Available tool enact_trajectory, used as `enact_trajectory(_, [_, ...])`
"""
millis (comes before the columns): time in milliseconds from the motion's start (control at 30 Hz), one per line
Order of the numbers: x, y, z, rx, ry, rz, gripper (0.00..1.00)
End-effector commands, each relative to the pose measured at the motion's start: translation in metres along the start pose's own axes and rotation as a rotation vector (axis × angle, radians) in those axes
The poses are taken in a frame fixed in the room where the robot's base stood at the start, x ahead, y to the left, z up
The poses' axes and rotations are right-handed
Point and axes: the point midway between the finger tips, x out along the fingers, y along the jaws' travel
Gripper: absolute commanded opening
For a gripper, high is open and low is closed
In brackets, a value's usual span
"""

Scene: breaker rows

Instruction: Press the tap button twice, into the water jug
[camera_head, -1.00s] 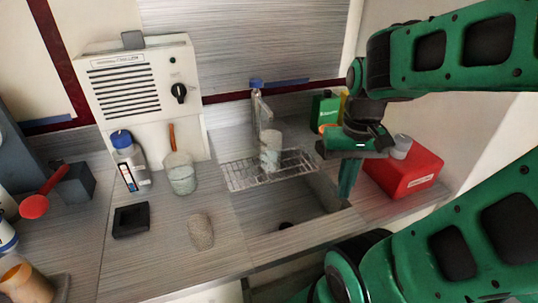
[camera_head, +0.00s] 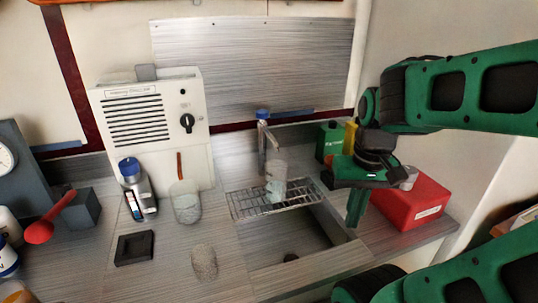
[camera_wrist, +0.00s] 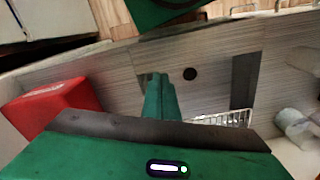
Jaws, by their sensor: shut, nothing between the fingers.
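The tap (camera_head: 263,142) stands behind the sink with a blue button (camera_head: 262,114) on top. A clear jug (camera_head: 276,182) stands upright on the wire rack (camera_head: 250,206) below the spout; its lower part looks pale, but the water level is hard to read. My gripper (camera_head: 355,222) is shut and empty, pointing down over the right side of the sink. It is to the right of the jug and tap and touches neither. The wrist view shows its closed fingers (camera_wrist: 160,92); the button is not recognisable there.
A red box (camera_head: 412,203) stands right of my gripper, with green and yellow containers (camera_head: 330,140) behind. Left of the rack are a second clear vessel (camera_head: 186,207) with a stick, a blue-capped bottle (camera_head: 137,190) and a white panel unit (camera_head: 150,120). The sink (camera_head: 285,240) is open below.

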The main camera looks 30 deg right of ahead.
Motion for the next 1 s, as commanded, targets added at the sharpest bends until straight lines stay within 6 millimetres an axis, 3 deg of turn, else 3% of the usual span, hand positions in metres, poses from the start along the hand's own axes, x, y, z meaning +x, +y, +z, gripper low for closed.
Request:
enact_trajectory(467, [-0.07,-0.068,-0.128,-0.029,0.204,-0.154,0.0])
enact_trajectory(1000, [-0.179,-0.161,-0.266,-0.106,0.424,-0.419,0.0])
